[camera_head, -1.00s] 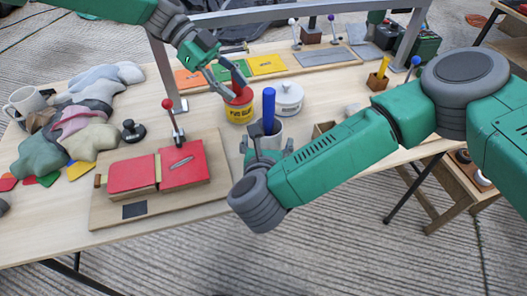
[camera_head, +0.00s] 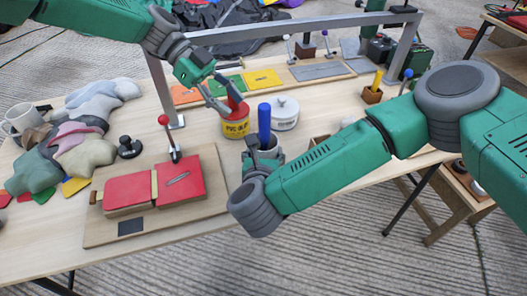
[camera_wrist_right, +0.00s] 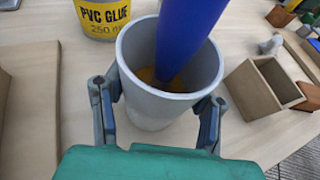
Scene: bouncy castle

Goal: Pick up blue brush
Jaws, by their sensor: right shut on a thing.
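The blue brush (camera_head: 264,122) stands upright in a grey cup (camera_head: 270,152). In the right wrist view its thick blue handle (camera_wrist_right: 183,38) rises from the cup (camera_wrist_right: 150,103), and its lower end is inside the cup. My right gripper (camera_wrist_right: 157,105) is shut on the grey cup, one finger on each side; the fingers do not touch the brush. In the head view my right gripper (camera_head: 264,153) is low at the cup. My left gripper (camera_head: 226,98) is higher, with its fingers apart at the red top of the yellow PVC glue can (camera_head: 236,127).
A white lidded pot (camera_head: 285,115) stands close behind the cup. A small wooden box (camera_wrist_right: 258,88) is right of it. A metal frame (camera_head: 290,28) spans the table's back.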

